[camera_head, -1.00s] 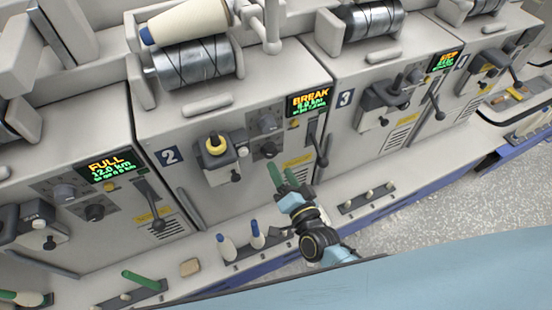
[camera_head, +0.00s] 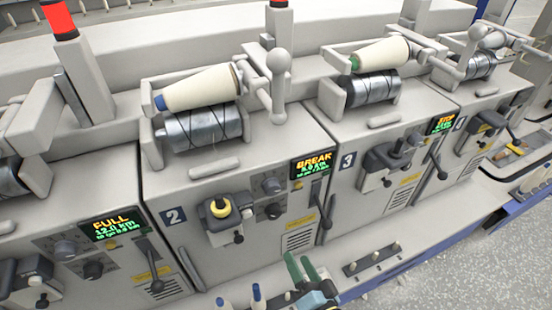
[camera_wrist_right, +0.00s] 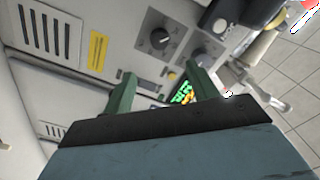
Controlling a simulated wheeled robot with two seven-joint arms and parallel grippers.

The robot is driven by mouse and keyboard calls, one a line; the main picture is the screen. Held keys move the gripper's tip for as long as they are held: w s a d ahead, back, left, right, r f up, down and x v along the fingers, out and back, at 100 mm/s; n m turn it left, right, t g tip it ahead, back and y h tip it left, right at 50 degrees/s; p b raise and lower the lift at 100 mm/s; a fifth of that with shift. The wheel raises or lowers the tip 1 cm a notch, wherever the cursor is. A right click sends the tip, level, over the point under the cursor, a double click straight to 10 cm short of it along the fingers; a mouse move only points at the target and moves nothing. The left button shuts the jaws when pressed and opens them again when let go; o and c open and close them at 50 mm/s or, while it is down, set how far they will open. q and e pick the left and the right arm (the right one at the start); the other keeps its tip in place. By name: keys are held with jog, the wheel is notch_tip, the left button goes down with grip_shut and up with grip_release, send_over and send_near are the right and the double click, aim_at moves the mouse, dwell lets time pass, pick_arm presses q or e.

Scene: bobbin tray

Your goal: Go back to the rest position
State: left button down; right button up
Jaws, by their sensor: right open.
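My right gripper (camera_head: 302,266) is at the bottom middle of the head view, in front of the machine section numbered 2 and above its ledge. Its two green fingers stand apart with nothing between them. In the right wrist view the open fingers (camera_wrist_right: 162,84) point at the machine's front panel, with a green-lettered display (camera_wrist_right: 184,93) seen between them. Most of the right arm is cut off by the lower edge of the head view. My left gripper is not in view.
Section 2 has a BREAK display (camera_head: 313,165), a yellow-topped holder (camera_head: 221,210) and a cream cone (camera_head: 198,90) above a dark drum (camera_head: 200,128). Blue-and-white bobbins (camera_head: 257,297) stand on the ledge. A pegged rail (camera_head: 373,262) lies to the right. Grey floor (camera_head: 450,275) is clear.

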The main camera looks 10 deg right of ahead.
jog(key=s+d+f+n+g, duration=0.2)
jog(key=s+f+g, duration=0.15)
jog(key=f, duration=0.45)
jog(key=s+d+f+n+g+h, duration=0.1)
jog(key=s+d+f+n+g, duration=0.2)
jog(key=f, duration=0.5)
jog(key=s+d+f+n+g, duration=0.25)
jog(key=s+f, duration=0.25)
jog(key=f, duration=0.3)
jog(key=s+d+f+n+g+h, duration=0.1)
jog(key=s+d+f+g, duration=0.2)
jog(key=s, duration=0.6)
jog(key=s+d+f+n+g+h, duration=0.1)
jog(key=s+d+f+n+g, duration=0.1)
jog(key=s+d+f+g, duration=0.2)
jog(key=s+d+f, duration=0.1)
jog(key=s+f, duration=0.2)
jog(key=s, duration=0.3)
jog(key=shift+f+g+h, duration=0.15)
jog(key=shift+g+h, duration=0.15)
jog(key=shift+h, duration=0.1)
